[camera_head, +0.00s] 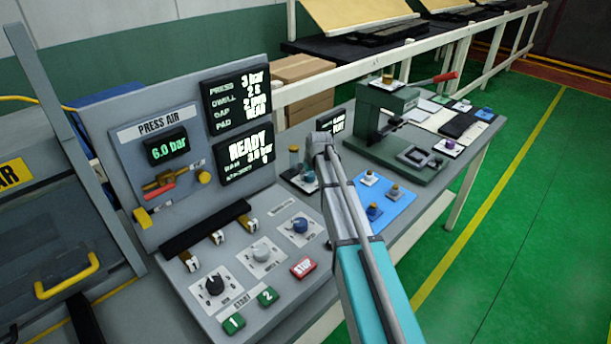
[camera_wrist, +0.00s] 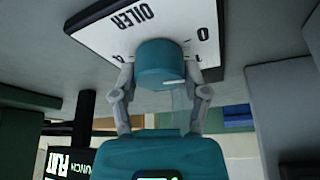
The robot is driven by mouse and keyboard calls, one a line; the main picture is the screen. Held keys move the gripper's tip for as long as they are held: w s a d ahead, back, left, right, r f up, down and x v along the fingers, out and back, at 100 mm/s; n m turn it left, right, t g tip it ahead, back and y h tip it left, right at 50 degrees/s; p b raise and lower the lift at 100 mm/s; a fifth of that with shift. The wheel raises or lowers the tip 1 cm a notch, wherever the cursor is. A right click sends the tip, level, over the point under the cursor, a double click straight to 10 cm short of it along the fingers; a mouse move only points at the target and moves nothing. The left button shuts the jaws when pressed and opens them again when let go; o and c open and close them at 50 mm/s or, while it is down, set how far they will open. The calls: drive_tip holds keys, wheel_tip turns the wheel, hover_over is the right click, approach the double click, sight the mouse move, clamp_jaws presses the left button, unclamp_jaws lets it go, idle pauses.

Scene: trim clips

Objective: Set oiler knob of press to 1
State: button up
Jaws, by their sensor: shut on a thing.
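The oiler knob (camera_wrist: 160,62) is a round teal knob on a white plate (camera_wrist: 105,35) lettered OILER in the wrist view. A short white line shows on its lower right part. A 0 is legible on the plate at upper right; the other marks are partly cut off or covered. My gripper (camera_wrist: 162,74) is shut on the knob, one finger on each side. In the head view the knob (camera_head: 310,177) is small and partly hidden beside the end of my arm. Which mark the line meets I cannot tell.
The press panel (camera_head: 165,150) with READY screens stands at left. Knobs, a red STOP button (camera_head: 304,267) and green START buttons (camera_head: 234,323) lie in front of it. A blue mat (camera_head: 398,207) with small parts and a green press (camera_head: 385,140) are on the right. The green floor is clear.

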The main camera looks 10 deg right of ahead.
drive_tip(key=m+h, duration=0.1)
drive_tip(key=m, duration=0.2)
drive_tip(key=m+h, duration=0.1)
drive_tip(key=m, duration=0.1)
drive_tip(key=shift+s+m, duration=0.2)
drive_tip(key=shift+m, duration=0.2)
idle(0.4)
drive_tip(key=o, duration=1.1)
drive_tip(key=shift+o, duration=0.2)
drive_tip(key=shift+w, duration=0.1)
drive_tip(key=shift+r, duration=0.1)
